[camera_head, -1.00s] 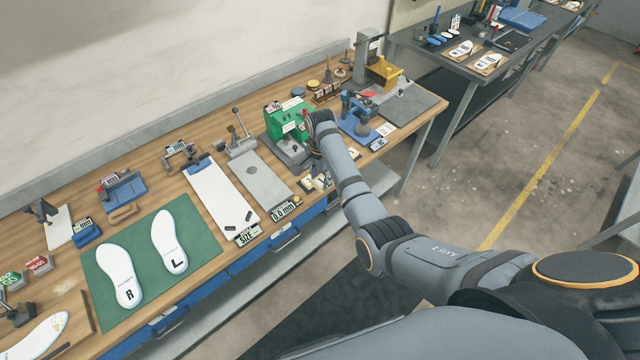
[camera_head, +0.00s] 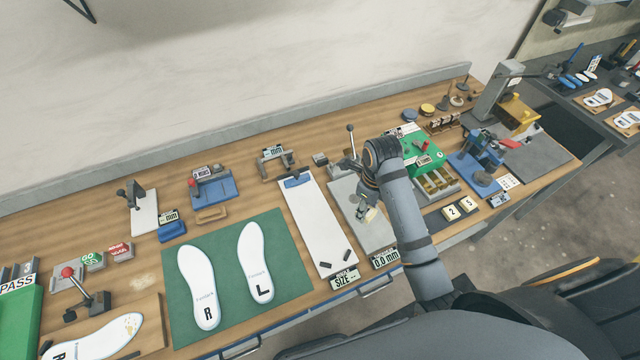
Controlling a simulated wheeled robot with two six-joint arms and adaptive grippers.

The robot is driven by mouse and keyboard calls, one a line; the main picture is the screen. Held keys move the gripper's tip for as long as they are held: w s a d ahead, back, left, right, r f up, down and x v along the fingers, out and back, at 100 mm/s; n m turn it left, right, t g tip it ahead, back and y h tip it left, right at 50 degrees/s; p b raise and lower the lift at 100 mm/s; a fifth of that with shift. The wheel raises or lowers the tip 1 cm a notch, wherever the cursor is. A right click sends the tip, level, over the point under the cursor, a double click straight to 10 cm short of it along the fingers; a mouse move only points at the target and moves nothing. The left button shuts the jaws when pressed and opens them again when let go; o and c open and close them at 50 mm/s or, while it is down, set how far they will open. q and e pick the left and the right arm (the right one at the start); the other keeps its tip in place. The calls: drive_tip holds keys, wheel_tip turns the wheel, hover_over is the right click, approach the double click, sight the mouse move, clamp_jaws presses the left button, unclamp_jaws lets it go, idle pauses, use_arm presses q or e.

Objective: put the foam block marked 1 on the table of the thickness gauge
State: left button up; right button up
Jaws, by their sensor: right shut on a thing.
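My right gripper (camera_head: 367,205) is shut on a small pale foam block (camera_head: 370,215), mostly hidden by the fingers; its mark is not readable. The thickness gauge has a grey flat table (camera_head: 345,205), a lever stand behind it and a sign reading 0.0 mm (camera_head: 386,259) at its front. The gripper and block are over the right part of the gauge table; I cannot tell whether the block touches it. Two foam blocks, marked 2 (camera_head: 451,212) and 5 (camera_head: 467,204), sit on a dark strip to the right. My left gripper is not in view.
A white size board (camera_head: 318,225) lies left of the gauge. A green mat (camera_head: 225,300) with two white insoles is farther left. A green device (camera_head: 425,150) and a blue press (camera_head: 480,165) stand to the right. My right forearm covers part of the bench.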

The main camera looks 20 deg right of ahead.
drive_tip(key=shift+s+d+b, duration=0.2)
drive_tip(key=shift+d+b, duration=0.05)
drive_tip(key=shift+b, duration=0.2)
drive_tip(key=w+f+b, duration=0.3)
drive_tip(key=w+b, duration=0.1)
drive_tip(key=p, duration=0.2)
approach(354, 199)
drive_tip(key=shift+s+f, duration=0.55)
drive_tip(key=shift+s, duration=0.25)
drive_tip(key=shift+w+d+f, duration=0.15)
drive_tip(key=shift+w+f, duration=0.35)
drive_tip(key=shift+f, duration=0.35)
drive_tip(key=shift+w, duration=0.1)
drive_tip(key=shift+w+f, duration=0.15)
drive_tip(key=shift+f, duration=0.1)
wheel_tip(354, 199, down, 3)
drive_tip(key=shift+r, duration=0.15)
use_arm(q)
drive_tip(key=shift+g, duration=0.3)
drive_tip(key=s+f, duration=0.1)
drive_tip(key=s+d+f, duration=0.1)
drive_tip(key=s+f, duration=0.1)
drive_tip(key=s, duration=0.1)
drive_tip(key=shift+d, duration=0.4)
use_arm(e)
drive_tip(key=shift+f, duration=0.25)
drive_tip(key=o, duration=0.8)
